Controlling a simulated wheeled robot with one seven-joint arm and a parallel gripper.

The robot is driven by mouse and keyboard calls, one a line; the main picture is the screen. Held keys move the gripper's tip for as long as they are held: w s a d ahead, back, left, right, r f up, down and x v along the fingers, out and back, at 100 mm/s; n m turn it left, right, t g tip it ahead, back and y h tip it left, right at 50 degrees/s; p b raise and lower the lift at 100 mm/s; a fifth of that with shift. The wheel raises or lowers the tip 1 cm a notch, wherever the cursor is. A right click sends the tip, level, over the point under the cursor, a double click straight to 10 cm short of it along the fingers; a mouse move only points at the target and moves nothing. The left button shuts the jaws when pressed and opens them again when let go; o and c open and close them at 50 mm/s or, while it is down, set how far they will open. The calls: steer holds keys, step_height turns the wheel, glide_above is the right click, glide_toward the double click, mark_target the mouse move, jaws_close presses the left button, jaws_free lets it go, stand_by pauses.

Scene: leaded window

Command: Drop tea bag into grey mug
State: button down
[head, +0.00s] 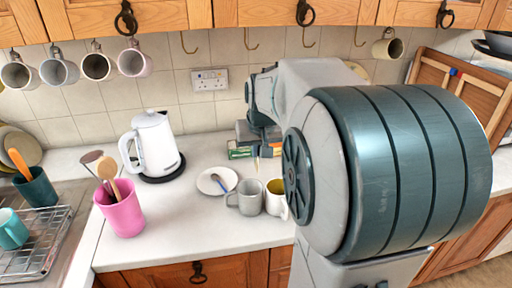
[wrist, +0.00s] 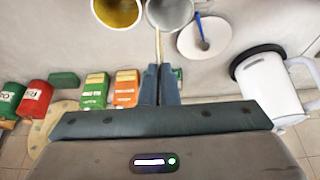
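The grey mug (head: 246,198) stands upright on the counter with its handle to the left; its open top shows at the upper edge of the wrist view (wrist: 168,12). My gripper (wrist: 160,70) is shut on a thin pale tan strip, the tea bag (wrist: 158,46), seen nearly edge-on. In the wrist view the strip points from the fingertips toward the grey mug's rim. In the head view the tea bag (head: 257,164) hangs below my gripper (head: 257,151), above and behind the mugs. My arm hides much of the right side.
A mug with a yellow inside (head: 275,188) stands right beside the grey mug. A saucer (head: 217,181) with a spoon lies to the left, and a white kettle (head: 154,143) behind it. A pink utensil pot (head: 121,208) is further left. Tea boxes (wrist: 94,90) and tins (wrist: 36,98) stand near my gripper.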

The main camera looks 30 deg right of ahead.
mark_target(258, 158)
steer(key=shift+f+b, duration=1.05)
steer(key=shift+f, duration=0.9)
steer(key=c, duration=1.6)
jaws_free()
steer(key=shift+r, duration=0.15)
steer(key=v, duration=1.3)
steer(key=shift+s+r, duration=0.2)
steer(key=shift+r, duration=0.05)
steer(key=shift+a, duration=0.15)
